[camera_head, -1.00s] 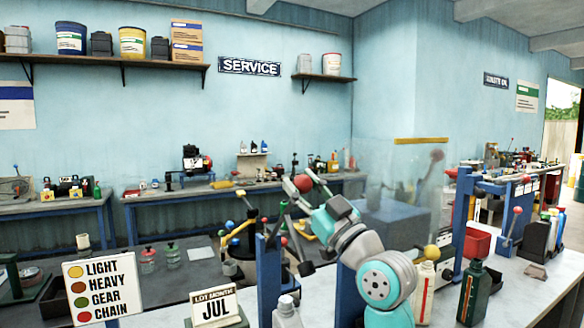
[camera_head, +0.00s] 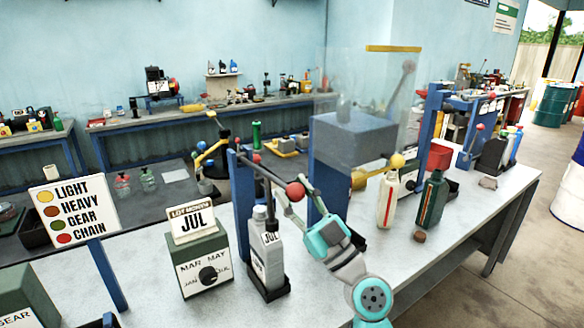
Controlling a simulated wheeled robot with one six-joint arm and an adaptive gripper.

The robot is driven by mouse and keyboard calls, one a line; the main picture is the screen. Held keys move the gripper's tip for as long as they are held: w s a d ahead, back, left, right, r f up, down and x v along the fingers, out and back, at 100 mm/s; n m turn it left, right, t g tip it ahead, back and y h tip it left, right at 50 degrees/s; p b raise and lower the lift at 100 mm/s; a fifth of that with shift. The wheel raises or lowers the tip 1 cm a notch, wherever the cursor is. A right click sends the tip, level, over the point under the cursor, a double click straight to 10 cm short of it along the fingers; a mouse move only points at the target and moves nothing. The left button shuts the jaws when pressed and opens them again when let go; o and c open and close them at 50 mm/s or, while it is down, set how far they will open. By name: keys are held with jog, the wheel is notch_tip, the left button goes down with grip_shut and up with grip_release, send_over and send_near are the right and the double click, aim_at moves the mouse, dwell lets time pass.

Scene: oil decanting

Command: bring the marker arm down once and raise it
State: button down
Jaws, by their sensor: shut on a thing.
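The marker arm (camera_head: 262,170) is a dark lever with a red ball knob (camera_head: 295,191) at its free end. It slopes down to the right from the top of a blue post (camera_head: 243,195). My gripper (camera_head: 291,201) is shut on the red knob. A grey bottle (camera_head: 257,252) stands upright in a dark holder (camera_head: 269,293) below the lever, with a "JUL" mark on its front. I cannot tell whether the lever touches the bottle. The month box (camera_head: 207,272) to the left has a dial and a "LOT MONTH JUL" card (camera_head: 192,221).
A clear-guarded machine (camera_head: 355,140) stands behind my gripper. A cream bottle (camera_head: 387,197) and a dark green bottle (camera_head: 431,200) stand to the right, with a small brown piece (camera_head: 419,236) near them. A colour sign (camera_head: 72,208) is at left. The front right bench top is clear.

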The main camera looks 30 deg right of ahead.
jog(key=shift+f, duration=1.4)
jog(key=c, duration=0.7)
grip_release()
jog(key=shift+w, duration=0.1)
jog(key=v, duration=1.2)
